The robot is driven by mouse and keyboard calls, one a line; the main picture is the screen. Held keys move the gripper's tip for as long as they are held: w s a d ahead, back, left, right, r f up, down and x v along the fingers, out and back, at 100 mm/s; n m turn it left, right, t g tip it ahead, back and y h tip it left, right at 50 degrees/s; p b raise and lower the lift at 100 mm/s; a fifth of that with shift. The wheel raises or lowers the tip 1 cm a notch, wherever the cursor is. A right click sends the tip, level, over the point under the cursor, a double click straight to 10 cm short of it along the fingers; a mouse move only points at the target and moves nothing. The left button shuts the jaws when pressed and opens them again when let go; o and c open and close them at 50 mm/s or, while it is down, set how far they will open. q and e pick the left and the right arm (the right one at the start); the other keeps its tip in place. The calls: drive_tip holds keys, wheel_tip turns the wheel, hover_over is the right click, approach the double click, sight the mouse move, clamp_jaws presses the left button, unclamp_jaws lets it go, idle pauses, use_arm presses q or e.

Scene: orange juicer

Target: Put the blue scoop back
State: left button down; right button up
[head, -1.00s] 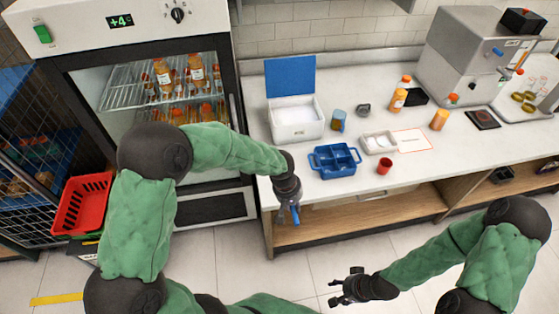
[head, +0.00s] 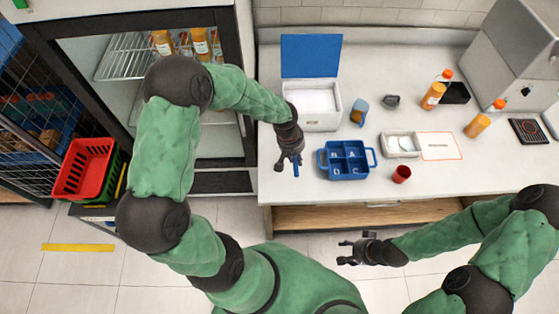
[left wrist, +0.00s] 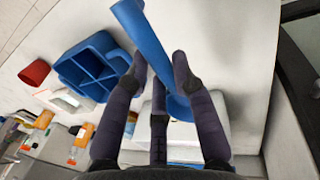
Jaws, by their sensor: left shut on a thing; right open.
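The blue scoop (head: 296,171) is held in my left gripper (head: 289,162), which is shut on it. In the left wrist view the scoop (left wrist: 143,38) extends up between the fingers, tilted. The left gripper is over the counter's front left part, just in front of the white bin (head: 322,121). The bin's blue lid (head: 310,56) stands open at its back, and white contents show inside. My right gripper (head: 342,251) is open and empty in front of the counter, over the floor.
A blue caddy (head: 347,174) with several compartments stands right of the left gripper. A blue-and-orange cup (head: 360,112), a white tray (head: 387,145), a red cup (head: 402,173) and orange bottles (head: 433,96) are further right. The fridge (head: 246,90) is at left.

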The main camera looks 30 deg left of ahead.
use_arm(q)
drive_tip(key=a+f, duration=0.6)
drive_tip(key=shift+a+f+b, duration=0.35)
drive_tip(key=shift+b, duration=0.05)
drive_tip(key=shift+a+x, duration=0.15)
drive_tip(key=shift+x, duration=0.6)
drive_tip(key=shift+a+x, duration=0.1)
drive_tip(key=shift+x, duration=0.7)
drive_tip(key=shift+s, duration=0.1)
drive_tip(key=shift+b, duration=0.3)
drive_tip(key=shift+f, duration=0.15)
drive_tip(key=c, duration=1)
unclamp_jaws()
drive_tip(key=shift+c, duration=0.2)
